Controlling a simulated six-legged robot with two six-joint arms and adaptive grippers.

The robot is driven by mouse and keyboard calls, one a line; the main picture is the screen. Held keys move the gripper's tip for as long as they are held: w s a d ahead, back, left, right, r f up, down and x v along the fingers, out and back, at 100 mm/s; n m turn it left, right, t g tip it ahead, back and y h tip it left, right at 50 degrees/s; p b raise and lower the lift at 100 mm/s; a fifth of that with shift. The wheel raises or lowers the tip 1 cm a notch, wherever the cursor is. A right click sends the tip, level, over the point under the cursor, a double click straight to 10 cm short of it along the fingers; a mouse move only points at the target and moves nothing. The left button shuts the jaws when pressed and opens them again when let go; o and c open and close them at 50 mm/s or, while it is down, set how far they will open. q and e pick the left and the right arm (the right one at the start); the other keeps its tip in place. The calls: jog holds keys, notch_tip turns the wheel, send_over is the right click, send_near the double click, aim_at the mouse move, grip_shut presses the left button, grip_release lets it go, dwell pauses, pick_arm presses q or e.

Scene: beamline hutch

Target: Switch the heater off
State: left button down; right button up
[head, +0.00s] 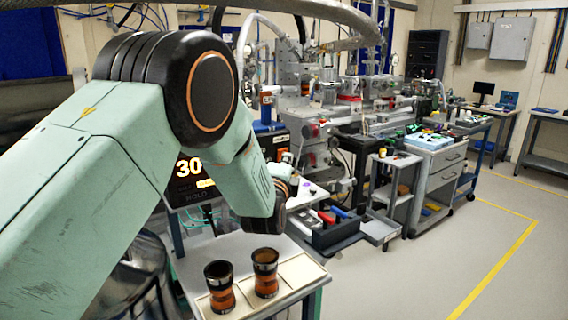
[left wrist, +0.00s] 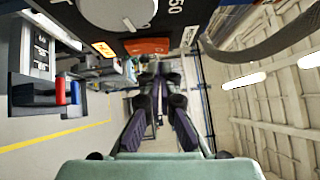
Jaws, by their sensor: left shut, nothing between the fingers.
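The heater's dark control box shows a lit 30 (head: 188,168) in the head view, partly behind my left arm. In the left wrist view the dark box (left wrist: 190,14) fills the top, with a round grey knob (left wrist: 118,10), an orange-red switch (left wrist: 147,46) and a small lit orange label (left wrist: 103,49). My left gripper (left wrist: 160,72) is shut and empty, its fingertips just below the switch in that picture. I cannot tell whether they touch it or which way the switch is set. In the head view my left forearm and wrist hide the switch. My right gripper is out of view.
Two orange-brown, dark-rimmed cups (head: 219,287) (head: 265,272) stand on a pale tray (head: 300,270) below my left wrist. A dark bin with red and blue handles (head: 335,236) stands to the right. Benches with equipment line the back. The floor at right is clear.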

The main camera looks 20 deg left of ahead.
pick_arm(q)
jog(key=shift+w+a, duration=0.45)
jog(key=shift+a, duration=0.15)
jog(key=shift+w+a+r, duration=0.1)
jog(key=shift+a+r, duration=0.1)
jog(key=shift+r, duration=0.05)
jog(key=shift+d, duration=0.15)
